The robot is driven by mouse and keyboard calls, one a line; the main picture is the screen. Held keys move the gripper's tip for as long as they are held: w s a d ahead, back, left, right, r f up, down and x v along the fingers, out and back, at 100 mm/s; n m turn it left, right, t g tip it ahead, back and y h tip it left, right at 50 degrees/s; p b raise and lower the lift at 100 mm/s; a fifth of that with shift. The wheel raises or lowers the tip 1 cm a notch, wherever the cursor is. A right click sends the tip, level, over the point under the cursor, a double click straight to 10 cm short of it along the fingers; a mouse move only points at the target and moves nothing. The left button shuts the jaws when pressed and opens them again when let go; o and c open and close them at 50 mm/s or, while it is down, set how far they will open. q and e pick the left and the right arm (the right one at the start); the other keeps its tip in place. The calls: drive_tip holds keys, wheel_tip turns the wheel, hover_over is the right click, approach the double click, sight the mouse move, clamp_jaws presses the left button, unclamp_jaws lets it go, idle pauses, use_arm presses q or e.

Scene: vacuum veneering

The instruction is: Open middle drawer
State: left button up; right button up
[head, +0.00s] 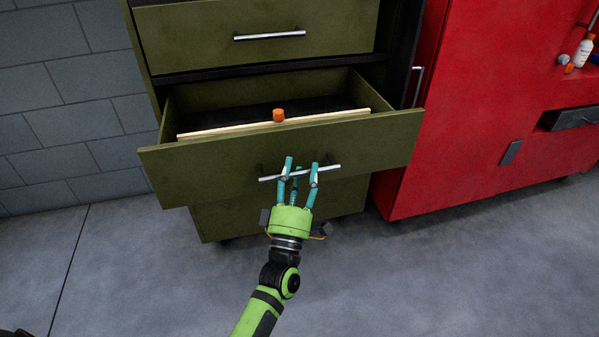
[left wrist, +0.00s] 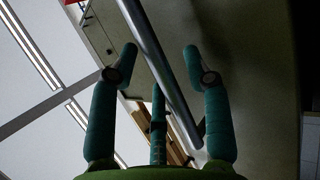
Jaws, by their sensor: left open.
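The middle drawer (head: 350,145) of an olive-green cabinet is pulled out in the head view. Its front carries a silver bar handle (head: 326,169). My left gripper (head: 302,166) is at this handle, with its teal fingers around the bar. In the left wrist view the handle bar (left wrist: 155,60) runs between the open fingers of my left gripper (left wrist: 158,62). Inside the drawer, a light wooden strip (head: 220,131) and an orange-capped item (head: 278,115) show just behind the front. My right gripper is not in view.
The top drawer (head: 200,40), with its own handle (head: 269,36), is shut above. A red cabinet (head: 480,120) stands close on the right, with bottles (head: 582,53) at its far side. A grey block wall (head: 70,100) is on the left. The grey floor (head: 430,270) in front is clear.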

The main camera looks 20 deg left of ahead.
use_arm(q)
drive_tip(key=v, duration=1.1)
drive_tip(key=shift+s+f, duration=0.15)
drive_tip(key=shift+s, duration=0.25)
